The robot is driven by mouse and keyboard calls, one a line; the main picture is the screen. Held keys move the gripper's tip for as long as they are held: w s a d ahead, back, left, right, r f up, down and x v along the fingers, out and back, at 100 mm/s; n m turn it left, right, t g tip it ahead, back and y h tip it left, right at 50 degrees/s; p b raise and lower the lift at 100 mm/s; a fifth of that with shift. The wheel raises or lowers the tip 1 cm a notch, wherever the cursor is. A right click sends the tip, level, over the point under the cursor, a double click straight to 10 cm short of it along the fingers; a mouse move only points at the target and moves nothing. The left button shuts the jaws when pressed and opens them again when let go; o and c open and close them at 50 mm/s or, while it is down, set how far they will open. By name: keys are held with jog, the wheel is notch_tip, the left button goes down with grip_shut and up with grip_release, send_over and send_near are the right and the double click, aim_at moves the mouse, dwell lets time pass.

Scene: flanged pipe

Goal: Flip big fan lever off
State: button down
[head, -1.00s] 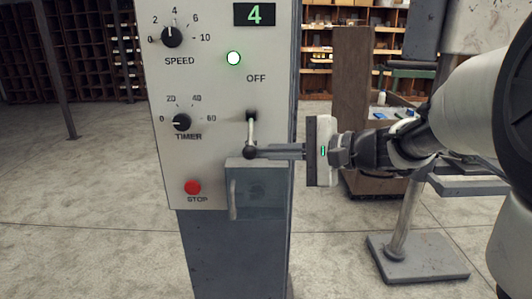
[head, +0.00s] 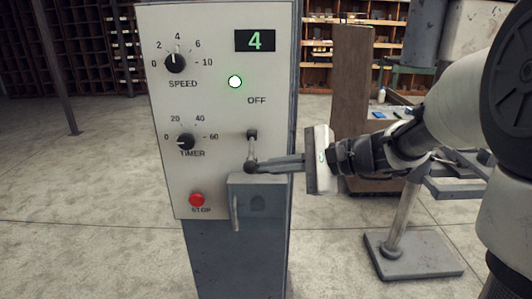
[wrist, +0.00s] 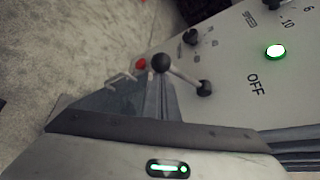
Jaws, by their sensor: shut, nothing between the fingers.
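The lever (head: 252,148) is on the front of a grey control panel (head: 215,110), below the OFF label (head: 257,100). It points down and ends in a dark ball knob. In the wrist view the lever (wrist: 185,76) runs from its pivot to the black knob. My gripper (head: 262,166) comes in from the right, with shut fingers at or right beside the knob. I cannot tell whether they touch it. The green light (head: 235,82) is lit and the display (head: 255,40) reads 4.
A grey box with a handle (head: 257,195) juts out just below the lever. The red STOP button (head: 197,200), TIMER knob (head: 185,141) and SPEED knob (head: 175,62) are to the left. A stand with a flat base (head: 415,255) is on the floor at right.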

jog(key=r+p, duration=0.2)
jog(key=p, duration=0.1)
jog(key=r+m+g+p, duration=0.1)
jog(key=shift+s+a+r+p, duration=0.1)
jog(key=shift+s+p, duration=0.15)
jog(key=shift+p, duration=0.1)
jog(key=shift+w+r+m+g+h+p, duration=0.15)
jog(key=shift+r+m+g+p, duration=0.35)
jog(key=shift+r+p, duration=1.15)
jog(key=shift+w+r+m+g+h+p, duration=0.15)
jog(key=shift+r+m+g+p, duration=0.35)
jog(key=shift+p, duration=2.2)
jog(key=shift+w+r, duration=0.1)
jog(key=shift+r, duration=0.05)
jog(key=b, duration=0.3)
send_near(252, 159)
jog(key=w+d+r, duration=0.1)
jog(key=d+r, duration=0.1)
jog(key=d, duration=0.2)
jog(key=shift+w+r, duration=0.1)
